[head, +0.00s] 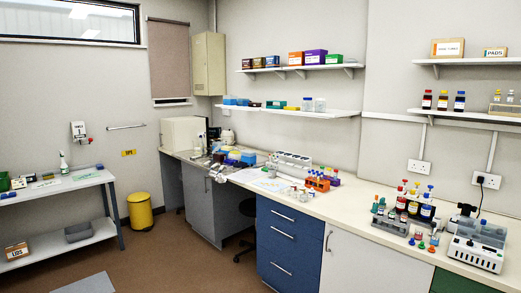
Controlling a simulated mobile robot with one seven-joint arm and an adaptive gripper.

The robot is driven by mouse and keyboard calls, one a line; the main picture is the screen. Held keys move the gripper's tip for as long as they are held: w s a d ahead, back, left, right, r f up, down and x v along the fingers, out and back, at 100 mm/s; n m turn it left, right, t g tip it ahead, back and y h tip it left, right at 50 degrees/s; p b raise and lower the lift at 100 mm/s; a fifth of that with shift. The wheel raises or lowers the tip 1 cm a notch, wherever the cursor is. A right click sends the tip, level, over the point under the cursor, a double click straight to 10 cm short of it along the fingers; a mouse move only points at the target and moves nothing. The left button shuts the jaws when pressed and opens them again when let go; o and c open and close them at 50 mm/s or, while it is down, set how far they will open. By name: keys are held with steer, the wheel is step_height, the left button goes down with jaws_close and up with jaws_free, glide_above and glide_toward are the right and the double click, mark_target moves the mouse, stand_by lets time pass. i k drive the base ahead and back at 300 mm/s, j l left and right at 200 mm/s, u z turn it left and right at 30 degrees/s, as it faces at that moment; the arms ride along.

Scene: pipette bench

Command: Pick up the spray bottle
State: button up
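A small white bottle with a green top (63,162), which looks like the spray bottle, stands upright at the back of the side table (85,182) on the left. It is far off and small in the head view, so its nozzle is hard to make out. My gripper is not in view.
A yellow bin (140,212) stands on the floor right of the side table. A long bench (345,206) with blue drawers (283,240) runs along the right, carrying bottles and a white device (477,246). A dark stool (246,208) stands by it. Brown floor (180,255) lies open between.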

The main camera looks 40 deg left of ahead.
mark_target(64, 168)
steer(key=u, duration=2.6)
steer(key=i, duration=3.95)
steer(key=j+u, duration=0.05)
steer(key=j, duration=0.15)
